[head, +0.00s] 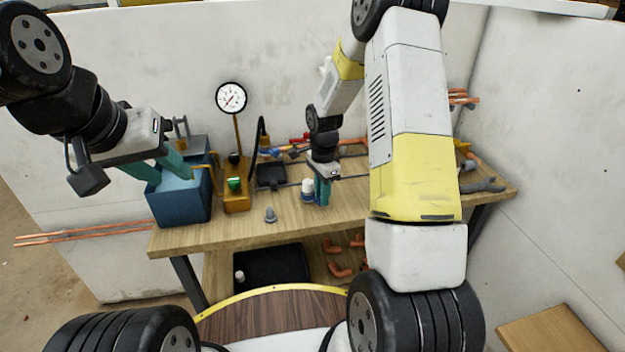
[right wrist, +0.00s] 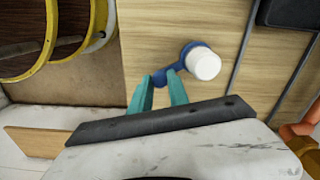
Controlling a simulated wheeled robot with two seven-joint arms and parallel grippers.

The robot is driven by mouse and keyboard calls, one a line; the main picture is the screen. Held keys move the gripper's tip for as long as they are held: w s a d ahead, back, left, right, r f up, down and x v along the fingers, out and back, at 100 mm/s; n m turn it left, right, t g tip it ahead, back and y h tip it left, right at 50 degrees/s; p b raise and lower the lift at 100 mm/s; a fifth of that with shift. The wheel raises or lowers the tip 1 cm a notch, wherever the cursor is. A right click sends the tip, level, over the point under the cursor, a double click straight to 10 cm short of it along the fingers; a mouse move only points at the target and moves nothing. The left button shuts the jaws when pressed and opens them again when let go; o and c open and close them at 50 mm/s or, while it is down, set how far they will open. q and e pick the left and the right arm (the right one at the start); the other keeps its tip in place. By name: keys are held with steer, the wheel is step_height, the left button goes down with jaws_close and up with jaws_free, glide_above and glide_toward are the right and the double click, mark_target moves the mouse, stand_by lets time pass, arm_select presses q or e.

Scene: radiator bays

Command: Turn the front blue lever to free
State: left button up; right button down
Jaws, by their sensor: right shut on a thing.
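The front blue lever (right wrist: 190,50) shows in the right wrist view with a round white cap (right wrist: 205,64) at one end. In the head view the lever with its white top (head: 308,186) stands near the bench's front edge. My right gripper (right wrist: 161,80) has its teal fingers on either side of the lever's blue arm and is shut on it. In the head view my right gripper (head: 322,194) is just right of the white cap and partly hides the lever. My left gripper (head: 158,172) is open and empty, its teal fingers apart at the blue box.
A blue box (head: 180,205) stands at the bench's left, beside a yellow block (head: 236,197) with a pressure gauge (head: 231,98) above it. A wrench (head: 483,187) lies at the right. Several copper elbows (head: 340,270) lie below.

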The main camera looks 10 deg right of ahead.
steer(key=shift+a+m, duration=0.2)
steer(key=shift+m, duration=0.2)
stand_by(0.5)
steer(key=shift+s+a+m, duration=0.25)
steer(key=shift+a+m, duration=0.35)
steer(key=shift+m, duration=0.5)
steer(key=shift+s+a+m, duration=0.1)
steer(key=shift+a+m, duration=0.35)
steer(key=shift+m, duration=0.35)
steer(key=shift+s+a+m, duration=0.1)
steer(key=shift+a+m, duration=0.35)
steer(key=shift+m, duration=0.35)
steer(key=shift+w+a+m, duration=0.1)
steer(key=shift+a+m, duration=0.35)
steer(key=shift+m, duration=0.4)
steer(key=shift+w+a+m, duration=0.1)
steer(key=shift+a+m, duration=0.3)
steer(key=shift+m, duration=0.45)
steer(key=shift+w+a+m, duration=0.2)
steer(key=shift+a+m, duration=0.3)
steer(key=shift+m, duration=0.6)
steer(key=shift+a, duration=0.1)
steer(key=c, duration=1.3)
jaws_free()
steer(key=shift+o, duration=0.2)
steer(key=shift+r, duration=0.1)
